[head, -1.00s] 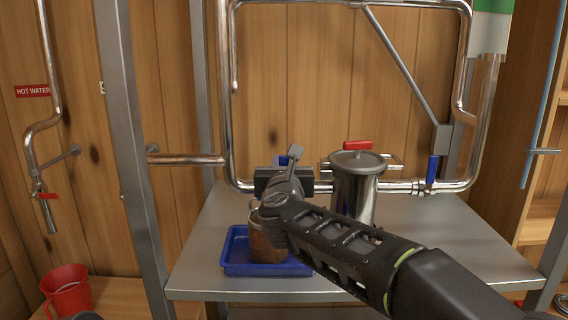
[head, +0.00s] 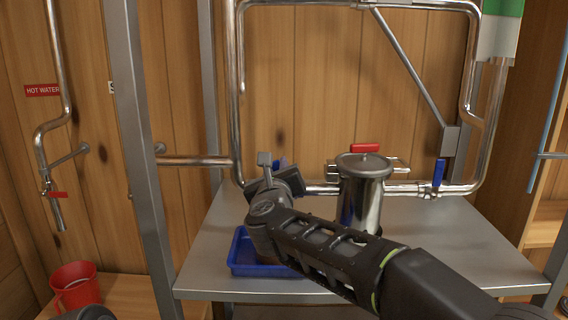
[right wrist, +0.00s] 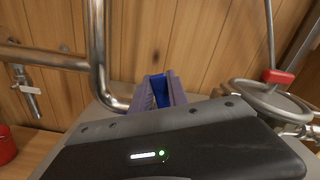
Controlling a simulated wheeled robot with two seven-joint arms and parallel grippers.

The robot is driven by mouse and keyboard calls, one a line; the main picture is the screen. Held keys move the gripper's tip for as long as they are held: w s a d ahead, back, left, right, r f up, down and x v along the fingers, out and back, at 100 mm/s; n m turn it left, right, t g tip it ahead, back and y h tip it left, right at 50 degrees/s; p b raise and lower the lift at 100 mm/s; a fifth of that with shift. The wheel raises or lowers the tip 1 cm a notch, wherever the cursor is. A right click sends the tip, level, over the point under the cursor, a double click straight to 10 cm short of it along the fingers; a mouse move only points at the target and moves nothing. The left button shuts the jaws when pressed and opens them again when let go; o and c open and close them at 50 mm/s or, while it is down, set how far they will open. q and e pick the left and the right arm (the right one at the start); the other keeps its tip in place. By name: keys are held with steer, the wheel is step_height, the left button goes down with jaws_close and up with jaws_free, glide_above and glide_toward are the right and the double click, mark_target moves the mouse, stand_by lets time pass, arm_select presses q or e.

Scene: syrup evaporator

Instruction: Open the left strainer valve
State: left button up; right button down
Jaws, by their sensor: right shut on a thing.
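The left strainer valve's blue handle (head: 281,163) shows only as a small piece behind my right gripper (head: 290,180), on the pipe left of the steel strainer pot (head: 362,200). In the right wrist view the blue handle (right wrist: 160,90) sits between the two fingers of my right gripper (right wrist: 158,92), which is shut on it. The valve body is hidden by the gripper. The right valve's blue handle (head: 438,172) stands upright on the pipe right of the pot.
The pot's lid has a red handle (head: 365,148). A blue tray (head: 240,268) lies under my right arm on the metal table (head: 460,250). A red mug (head: 75,287) stands at lower left, below the hot water tap (head: 57,210). The table right of the pot is clear.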

steer(key=shift+a+f+n, duration=0.4)
steer(key=shift+a+n, duration=0.3)
steer(key=shift+n, duration=0.5)
steer(key=c, duration=1.3)
jaws_free()
steer(key=shift+s+b, duration=0.35)
steer(key=shift+s, duration=3.55)
